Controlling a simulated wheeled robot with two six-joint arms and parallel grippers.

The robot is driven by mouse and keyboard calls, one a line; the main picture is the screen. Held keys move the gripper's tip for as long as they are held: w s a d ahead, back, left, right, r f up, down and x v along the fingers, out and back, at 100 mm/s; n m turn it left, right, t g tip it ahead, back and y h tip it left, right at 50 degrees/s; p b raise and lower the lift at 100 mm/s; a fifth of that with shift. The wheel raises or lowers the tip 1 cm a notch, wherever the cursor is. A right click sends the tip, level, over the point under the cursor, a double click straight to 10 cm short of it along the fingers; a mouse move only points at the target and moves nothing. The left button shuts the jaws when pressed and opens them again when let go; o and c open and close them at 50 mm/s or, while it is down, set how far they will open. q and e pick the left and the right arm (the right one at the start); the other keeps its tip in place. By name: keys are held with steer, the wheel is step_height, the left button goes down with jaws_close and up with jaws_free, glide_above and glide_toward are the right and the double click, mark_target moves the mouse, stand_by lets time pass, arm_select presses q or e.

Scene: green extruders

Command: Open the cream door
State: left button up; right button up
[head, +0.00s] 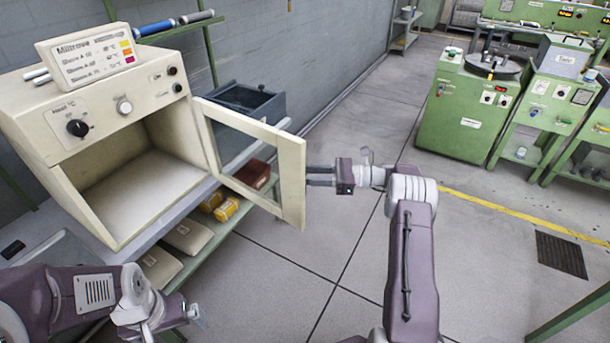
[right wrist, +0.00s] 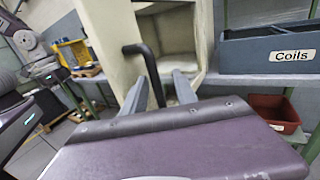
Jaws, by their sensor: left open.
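The cream door (head: 290,180) is a framed panel with a window, hinged on the cream oven (head: 110,130). It stands swung wide open to the right, and the empty-looking chamber shows. My right gripper (head: 318,177) is at the door's outer face near its free edge. In the right wrist view its two fingers (right wrist: 163,90) are spread apart, with the black door handle (right wrist: 146,65) running between them. Gaps show beside the handle, and contact is unclear. My left gripper (head: 195,316) is open and empty at the lower left, in front of the bench.
A blue-grey bin (head: 250,100) labelled Coils in the right wrist view stands behind the door. A red-brown bin (head: 252,174) and yellow items (head: 227,208) are on the lower shelf. Green machines (head: 470,110) stand at the back right. The floor right of the door is clear.

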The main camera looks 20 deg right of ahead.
steer(key=v, duration=0.8)
steer(key=shift+b, duration=0.35)
steer(key=shift+s+d, duration=0.1)
steer(key=shift+d, duration=0.05)
